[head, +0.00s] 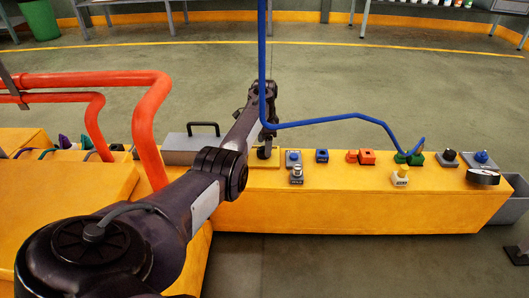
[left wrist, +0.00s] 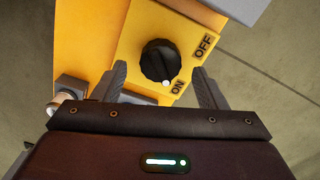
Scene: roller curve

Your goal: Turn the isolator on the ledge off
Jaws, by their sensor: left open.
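The isolator is a round black knob (left wrist: 159,61) on a yellow plate (left wrist: 130,51) printed OFF and ON. Its white dot is beside the ON label (left wrist: 178,87); the OFF label (left wrist: 203,46) is farther up and right. My left gripper (left wrist: 160,70) is open, with one grey finger on each side of the knob. I cannot tell whether the fingers touch it. In the head view my left gripper (head: 265,146) hangs over the plate (head: 268,164) on the yellow ledge (head: 350,210) and mostly hides the knob. My right gripper is not in view.
A grey box with a black handle (head: 203,128) stands just left of the isolator. Several coloured switches, such as a blue one (head: 322,156) and a red one (head: 367,157), line the ledge to the right. A blue bent rod (head: 330,120) and red pipes (head: 150,110) rise nearby.

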